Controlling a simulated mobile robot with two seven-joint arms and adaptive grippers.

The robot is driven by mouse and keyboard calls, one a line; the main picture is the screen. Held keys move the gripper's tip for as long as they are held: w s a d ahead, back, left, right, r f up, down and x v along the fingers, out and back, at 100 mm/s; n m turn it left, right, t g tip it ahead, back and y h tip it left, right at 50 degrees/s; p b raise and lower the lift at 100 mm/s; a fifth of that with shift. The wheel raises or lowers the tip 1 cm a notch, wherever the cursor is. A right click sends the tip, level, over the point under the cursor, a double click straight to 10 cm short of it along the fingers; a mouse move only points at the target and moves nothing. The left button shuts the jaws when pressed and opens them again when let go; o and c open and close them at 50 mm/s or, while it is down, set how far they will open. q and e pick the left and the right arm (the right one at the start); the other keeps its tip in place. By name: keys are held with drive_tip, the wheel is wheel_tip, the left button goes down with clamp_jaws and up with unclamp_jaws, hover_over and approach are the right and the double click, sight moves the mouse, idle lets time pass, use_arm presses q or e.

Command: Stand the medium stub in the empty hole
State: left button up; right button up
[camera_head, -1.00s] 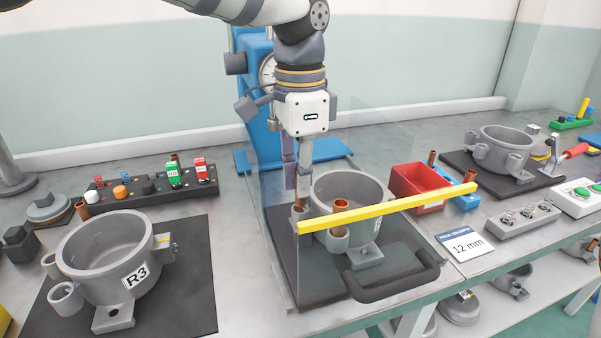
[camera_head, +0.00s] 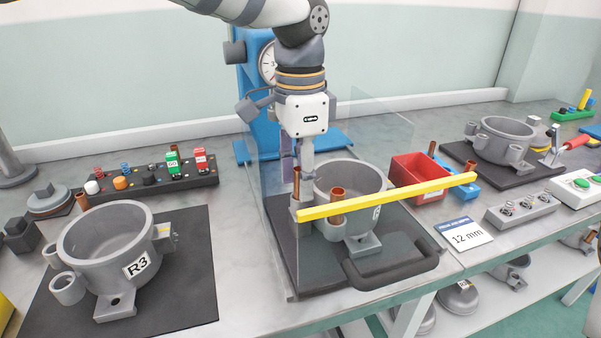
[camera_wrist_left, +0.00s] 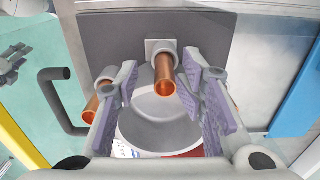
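A copper stub (camera_head: 297,182) stands upright in the left grey socket (camera_head: 298,211) of the pot (camera_head: 347,178) on the central fixture. My left gripper (camera_head: 297,162) reaches down over it. In the left wrist view the stub (camera_wrist_left: 165,75) sits between the two purple-padded fingers, with gaps on both sides, its base in the socket. The gripper looks open. Another copper stub (camera_head: 337,200) stands in the pot's front socket. Partly hidden copper also shows beside each finger in the left wrist view. I cannot tell the stub's size by eye. My right gripper is out of view.
A yellow bar (camera_head: 400,195) crosses in front of the pot. Clear panels and a black handle (camera_head: 392,265) flank the fixture. A red bin (camera_head: 418,178) stands right, the R3 pot (camera_head: 105,245) left. A blue gauge stand (camera_head: 258,110) rises behind.

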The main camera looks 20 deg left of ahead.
use_arm(q)
wheel_tip(320, 180, up, 12)
idle(0.5)
